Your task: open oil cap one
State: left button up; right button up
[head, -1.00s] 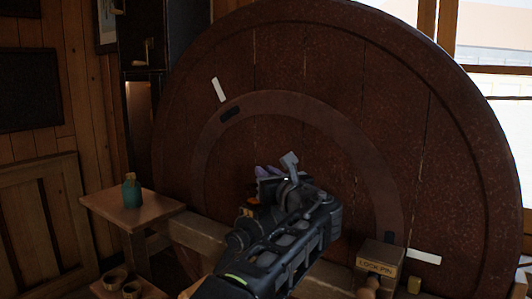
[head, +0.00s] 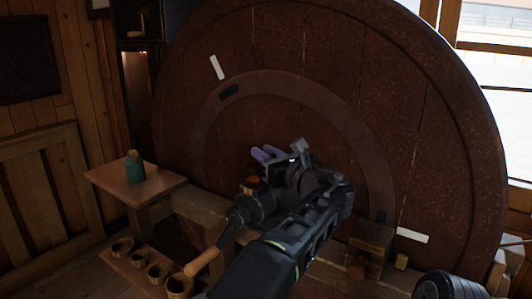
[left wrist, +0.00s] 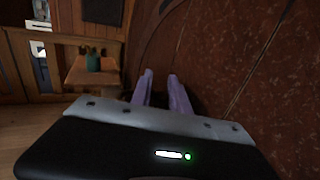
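My left gripper (head: 264,153) is in front of the large brown wheel, near its middle. Its two purple fingers stand apart with nothing visible between them. They also show in the left wrist view (left wrist: 160,77), beside the wheel's face. A small orange-brown piece (head: 253,181) shows just below the fingers in the head view; I cannot tell whether it is an oil cap. No cap marked one is readable. My left arm and gripper body hide the wheel's centre. My right gripper is not in view.
The big wheel (head: 300,50) fills the background. Several wooden cups (head: 159,273) sit on a lower shelf. A wooden handle (head: 203,262) juts beside my arm. A wooden block (head: 371,236) stands right.

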pick_arm(q)
jog(key=o, duration=0.3)
jog(key=b+v, duration=0.1)
jog(key=v, duration=0.6)
jog(key=shift+s+d+b, duration=0.2)
jog(key=shift+s+b, duration=0.1)
jog(key=shift+s, duration=0.05)
